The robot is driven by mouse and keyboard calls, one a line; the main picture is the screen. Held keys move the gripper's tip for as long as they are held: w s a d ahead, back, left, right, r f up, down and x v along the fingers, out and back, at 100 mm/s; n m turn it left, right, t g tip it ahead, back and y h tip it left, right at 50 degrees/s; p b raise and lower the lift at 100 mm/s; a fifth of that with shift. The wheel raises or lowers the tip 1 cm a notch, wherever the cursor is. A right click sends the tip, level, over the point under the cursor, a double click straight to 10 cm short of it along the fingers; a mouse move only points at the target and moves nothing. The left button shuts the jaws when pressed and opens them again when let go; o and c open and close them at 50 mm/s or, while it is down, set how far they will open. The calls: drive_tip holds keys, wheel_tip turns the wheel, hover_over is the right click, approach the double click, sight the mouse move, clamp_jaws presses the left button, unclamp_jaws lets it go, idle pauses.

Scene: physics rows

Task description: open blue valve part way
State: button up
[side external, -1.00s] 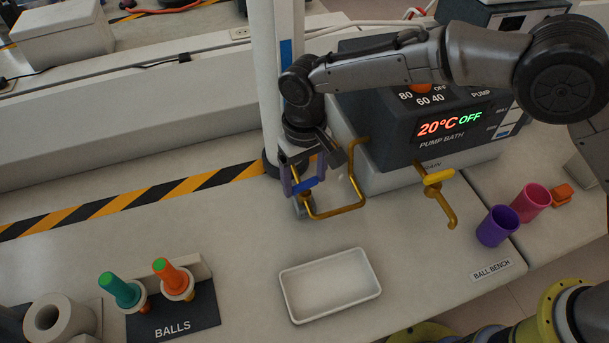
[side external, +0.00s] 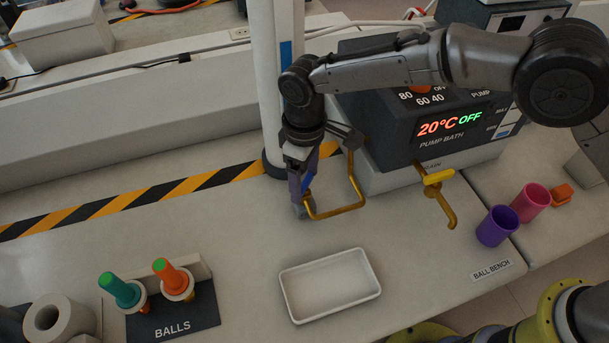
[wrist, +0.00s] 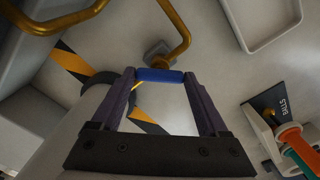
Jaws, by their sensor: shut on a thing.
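The blue valve handle (side external: 308,184) sits on the end of a bent brass pipe (side external: 338,212) that comes from the pump bath. In the wrist view the blue handle (wrist: 159,75) lies lengthwise between my two fingertips. My gripper (side external: 300,190) points down and is shut on the blue handle; it also shows in the wrist view (wrist: 158,82). A grey fitting (wrist: 160,52) sits just beyond the handle. In the side view my fingers hide part of the handle. The pump bath (side external: 440,130) shows 20°C and OFF.
A yellow valve handle (side external: 438,176) is on a second brass pipe to the right. A white tray (side external: 330,303) lies in front. A white post (side external: 277,80) stands close behind my gripper. Purple (side external: 497,227) and pink (side external: 530,202) cups stand at right.

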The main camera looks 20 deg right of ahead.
sight(304, 182)
drive_tip(key=shift+r, duration=0.15)
drive_tip(key=o, duration=1.2)
drive_tip(key=shift+o, duration=0.2)
wheel_tip(304, 182, up, 14)
